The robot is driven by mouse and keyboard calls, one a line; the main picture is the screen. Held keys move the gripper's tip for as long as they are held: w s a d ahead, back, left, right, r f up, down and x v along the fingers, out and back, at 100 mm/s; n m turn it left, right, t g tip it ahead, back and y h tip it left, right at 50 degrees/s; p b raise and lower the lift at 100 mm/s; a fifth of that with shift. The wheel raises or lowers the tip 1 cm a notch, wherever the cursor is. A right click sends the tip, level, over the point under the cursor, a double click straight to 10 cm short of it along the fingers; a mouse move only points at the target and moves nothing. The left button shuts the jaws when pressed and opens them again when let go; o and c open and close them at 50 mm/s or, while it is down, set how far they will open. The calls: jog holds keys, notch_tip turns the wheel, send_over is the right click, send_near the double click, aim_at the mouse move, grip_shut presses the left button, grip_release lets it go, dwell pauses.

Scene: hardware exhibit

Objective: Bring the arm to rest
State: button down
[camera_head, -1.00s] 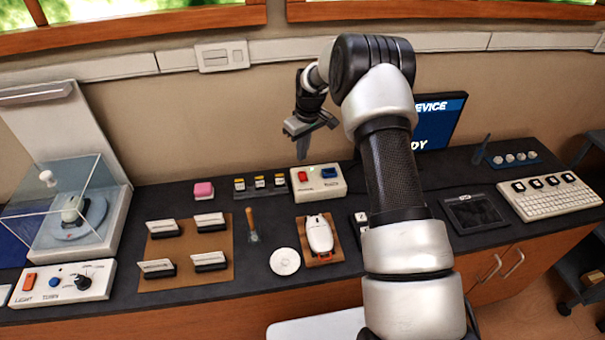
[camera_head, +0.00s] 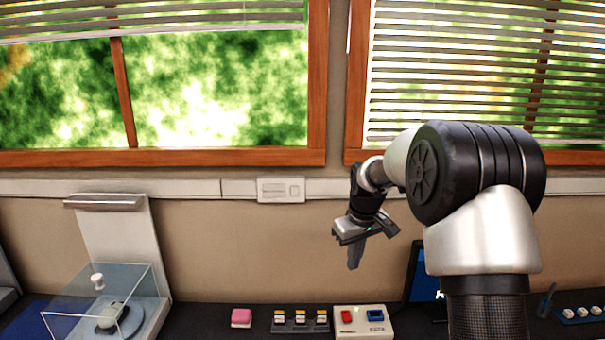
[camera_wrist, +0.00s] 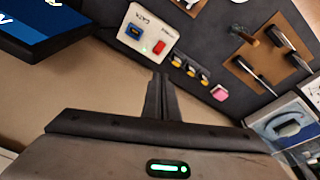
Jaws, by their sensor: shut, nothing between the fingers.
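My gripper (camera_head: 354,254) hangs in the air in the head view, in front of the beige wall and above the back of the counter. Its fingers point downward and are shut with nothing between them. In the wrist view the closed fingers (camera_wrist: 158,82) point toward the counter, apart from everything on it. My arm is bent at a large black joint at the right of the head view.
Below my gripper is a white box with red and blue buttons (camera_head: 362,322). Left of it are several small switches (camera_head: 300,320), a pink block (camera_head: 241,317) and a clear case (camera_head: 95,300). A dark screen (camera_head: 421,270) stands partly behind my arm. Windows (camera_head: 220,90) fill the upper wall.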

jog(key=s+r+m+t, duration=0.2)
jog(key=s+r, duration=1.3)
jog(key=s, duration=0.3)
jog(key=s+m+t, duration=0.1)
jog(key=s+m, duration=0.2)
jog(key=s, duration=1.4)
jog(key=shift+s+d+f, duration=0.15)
jog(key=shift+f, duration=0.15)
